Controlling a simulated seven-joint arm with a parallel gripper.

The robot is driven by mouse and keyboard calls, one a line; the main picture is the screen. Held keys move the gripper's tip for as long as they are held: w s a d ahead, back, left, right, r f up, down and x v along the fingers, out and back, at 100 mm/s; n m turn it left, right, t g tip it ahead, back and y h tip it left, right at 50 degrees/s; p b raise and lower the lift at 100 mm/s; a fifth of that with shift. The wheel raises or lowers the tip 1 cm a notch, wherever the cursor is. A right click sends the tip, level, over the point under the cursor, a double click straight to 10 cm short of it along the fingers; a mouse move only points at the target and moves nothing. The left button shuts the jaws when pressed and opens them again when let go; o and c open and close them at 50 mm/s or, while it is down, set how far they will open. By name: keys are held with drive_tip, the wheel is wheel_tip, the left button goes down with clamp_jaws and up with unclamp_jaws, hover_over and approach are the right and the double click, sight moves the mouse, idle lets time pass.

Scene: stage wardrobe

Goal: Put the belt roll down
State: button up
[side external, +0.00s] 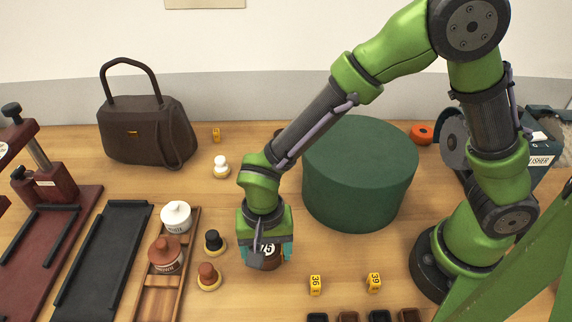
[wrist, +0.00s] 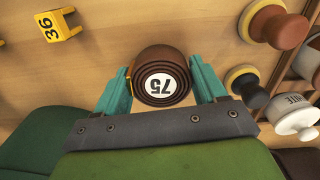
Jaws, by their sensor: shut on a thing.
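The belt roll (wrist: 160,62) is a brown coiled belt with a round white label reading 75. In the wrist view it sits between the two teal fingers of my gripper (wrist: 163,85), which are shut on its sides. In the side view my gripper (side external: 265,255) points down at the front middle of the table, and the belt roll (side external: 268,261) shows partly between the fingers. The roll is at or close to the wooden table top (side external: 225,300); I cannot tell whether it touches.
Yellow number markers 36 (side external: 315,285) and 39 (side external: 374,283) stand to the right. Black (side external: 214,242) and brown (side external: 208,277) knobbed pieces stand close left. A wooden tray with jars (side external: 150,300) lies farther left. A large green drum (side external: 360,175) stands behind right. A dark handbag (side external: 147,130) stands back left.

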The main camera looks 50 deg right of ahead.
wheel_tip(320, 180, up, 8)
drive_tip(key=shift+w+f, duration=0.1)
drive_tip(key=w+d+r+m, duration=0.3)
drive_tip(key=w+d+r, duration=0.1)
drive_tip(key=d+r, duration=0.4)
wheel_tip(320, 180, up, 4)
drive_tip(key=r+m, duration=0.1)
drive_tip(key=m, duration=0.6)
hover_over(367, 161)
drive_tip(key=w+a, duration=0.4)
drive_tip(key=w, duration=0.3)
drive_tip(key=shift+s+a+f, duration=0.15)
drive_tip(key=shift+s+f, duration=0.1)
drive_tip(key=s+d+r+m, duration=0.2)
drive_tip(key=s+d+m, duration=0.2)
drive_tip(key=s+m, duration=0.25)
drive_tip(key=shift+d+f, duration=0.1)
drive_tip(key=shift+f, duration=4.05)
drive_tip(key=shift+f, duration=0.1)
drive_tip(key=o, duration=1.1)
